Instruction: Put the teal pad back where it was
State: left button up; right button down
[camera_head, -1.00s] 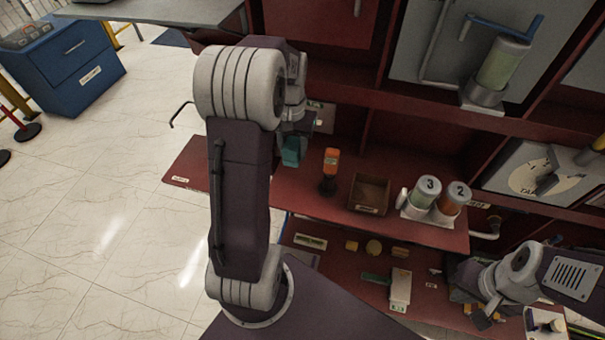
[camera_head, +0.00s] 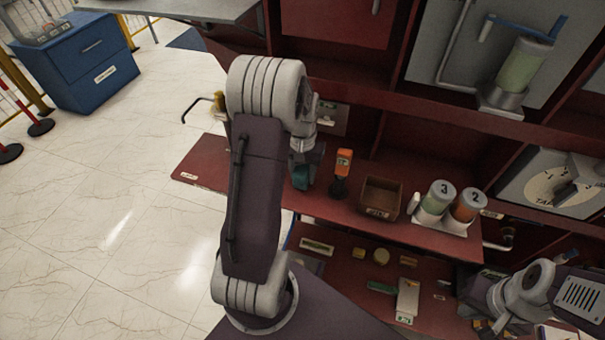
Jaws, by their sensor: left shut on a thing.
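The teal pad (camera_head: 301,179) is in my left gripper (camera_head: 304,168), which points down over the red upper shelf (camera_head: 215,165). The gripper is shut on the pad, just left of the orange-and-black bottle-like item (camera_head: 341,172). My arm partly hides the gripper and the shelf behind it. I cannot tell whether the pad touches the shelf. My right gripper (camera_head: 492,326) is low at the right, over the lower shelf; its fingers are too small and cluttered to tell whether they are open.
On the upper shelf, right of the orange-and-black item, are a brown open box (camera_head: 381,196) and two canisters marked 3 (camera_head: 438,196) and 2 (camera_head: 468,204). Several small items lie on the lower shelf (camera_head: 345,272). The shelf's left end looks clear.

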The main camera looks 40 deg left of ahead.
aim_at(302, 169)
pick_arm(q)
jog(key=shift+f, duration=0.1)
jog(key=o, duration=1.2)
notch_tip(302, 169, up, 12)
jog(key=p, duration=0.3)
